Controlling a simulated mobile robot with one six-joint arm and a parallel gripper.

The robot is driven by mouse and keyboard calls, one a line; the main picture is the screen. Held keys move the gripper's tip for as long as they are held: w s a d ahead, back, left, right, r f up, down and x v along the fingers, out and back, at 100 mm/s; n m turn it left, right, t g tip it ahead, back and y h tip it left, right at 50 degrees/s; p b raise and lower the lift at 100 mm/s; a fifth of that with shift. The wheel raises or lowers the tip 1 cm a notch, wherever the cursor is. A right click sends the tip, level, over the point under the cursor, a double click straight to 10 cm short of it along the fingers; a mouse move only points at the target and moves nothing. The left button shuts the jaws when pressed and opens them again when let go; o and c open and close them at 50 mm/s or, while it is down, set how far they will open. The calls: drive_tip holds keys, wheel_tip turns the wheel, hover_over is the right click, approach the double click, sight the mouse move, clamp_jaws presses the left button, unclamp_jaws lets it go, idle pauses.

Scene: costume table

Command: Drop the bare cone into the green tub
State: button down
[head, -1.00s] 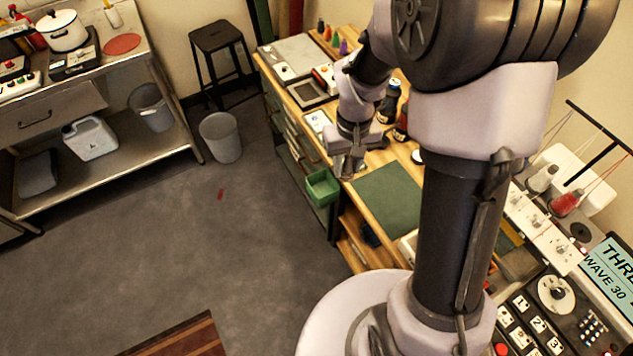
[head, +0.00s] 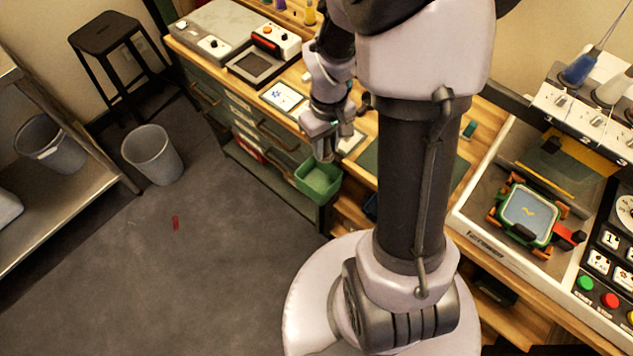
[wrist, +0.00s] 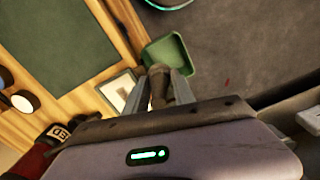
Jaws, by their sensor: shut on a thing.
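The bare cone (wrist: 158,78) is a grey-brown piece between the two fingers of my gripper (wrist: 160,92) in the wrist view. My gripper is shut on it. The green tub (wrist: 185,50) lies just beyond the fingertips there, partly hidden behind the cone and fingers. In the head view the green tub (head: 320,190) hangs at the table's front side, open at the top and looking empty. My gripper (head: 325,152) is over its back part in that view; the cone cannot be made out clearly there, and the height gap is hard to judge.
A wooden worktable (head: 290,122) holds a white card (head: 282,96) and a dark green mat (head: 368,165) near the gripper. A grey bin (head: 152,155) stands on the floor to the left. An embroidery machine (head: 500,190) is at the right.

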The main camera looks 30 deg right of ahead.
drive_tip(key=shift+f, duration=0.6)
drive_tip(key=shift+r, duration=0.1)
drive_tip(key=c, duration=1)
unclamp_jaws()
drive_tip(key=shift+o, duration=0.2)
wheel_tip(320, 180, up, 18)
drive_tip(key=p, duration=0.8)
drive_tip(key=shift+f, duration=0.25)
drive_tip(key=s+a+r+m+t+y, duration=0.1)
drive_tip(key=s+a+r+m+t, duration=0.1)
drive_tip(key=s+a+r, duration=0.3)
drive_tip(key=s+a+r+m+t+y+b, duration=0.1)
drive_tip(key=s+a+r+m+t, duration=0.2)
drive_tip(key=a, duration=0.6)
drive_tip(key=s+r, duration=0.2)
drive_tip(key=s, duration=0.1)
drive_tip(key=shift+a+r+t, duration=0.25)
drive_tip(key=shift+a+t, duration=0.05)
drive_tip(key=shift+t, duration=0.1)
